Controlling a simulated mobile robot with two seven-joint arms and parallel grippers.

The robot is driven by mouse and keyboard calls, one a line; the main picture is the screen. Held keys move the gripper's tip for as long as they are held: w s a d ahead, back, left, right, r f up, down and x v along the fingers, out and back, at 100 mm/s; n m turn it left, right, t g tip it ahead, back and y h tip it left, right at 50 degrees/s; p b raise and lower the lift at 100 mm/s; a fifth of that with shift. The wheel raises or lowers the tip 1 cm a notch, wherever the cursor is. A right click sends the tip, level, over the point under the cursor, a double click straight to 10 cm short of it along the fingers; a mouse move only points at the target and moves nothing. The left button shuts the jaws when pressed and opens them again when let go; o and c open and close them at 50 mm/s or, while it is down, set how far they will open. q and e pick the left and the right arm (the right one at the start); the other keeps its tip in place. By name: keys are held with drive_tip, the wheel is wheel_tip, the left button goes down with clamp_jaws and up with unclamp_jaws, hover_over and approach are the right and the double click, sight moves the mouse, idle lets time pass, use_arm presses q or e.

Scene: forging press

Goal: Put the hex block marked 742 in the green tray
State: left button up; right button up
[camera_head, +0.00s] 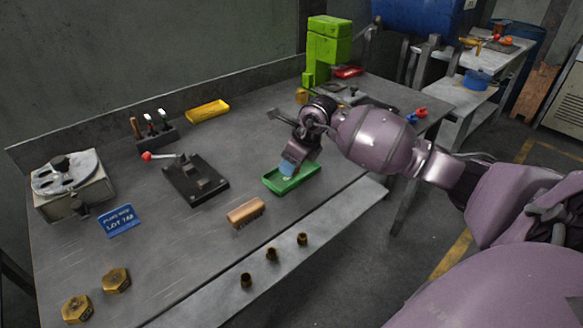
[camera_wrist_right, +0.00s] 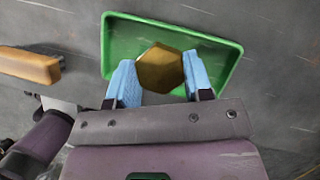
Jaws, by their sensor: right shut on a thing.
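A brass hex block (camera_wrist_right: 160,66) sits between the blue fingertips of my right gripper (camera_wrist_right: 158,78) in the right wrist view; I cannot read a number on it. The gripper is shut on it. The block is within the outline of the green tray (camera_wrist_right: 122,30); whether it touches the tray floor I cannot tell. In the head view my right gripper (camera_head: 289,168) points down at the green tray (camera_head: 298,182), and the block is mostly hidden. Two other brass hex blocks (camera_head: 77,309) (camera_head: 117,280) lie at the table's near left. My left gripper is out of view.
A tan wooden block (camera_head: 246,212) lies left of the tray. Several small brass cylinders (camera_head: 272,254) stand along the front ledge. A black lever fixture (camera_head: 196,181), a blue lot sign (camera_head: 118,220) and a yellow tray (camera_head: 207,111) are further left. A green press (camera_head: 328,48) stands behind.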

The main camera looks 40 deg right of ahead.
drive_tip(key=shift+f, duration=0.9)
drive_tip(key=shift+f, duration=0.15)
drive_tip(key=o, duration=0.9)
drive_tip(key=p+v, duration=0.1)
drive_tip(key=v, duration=1.1)
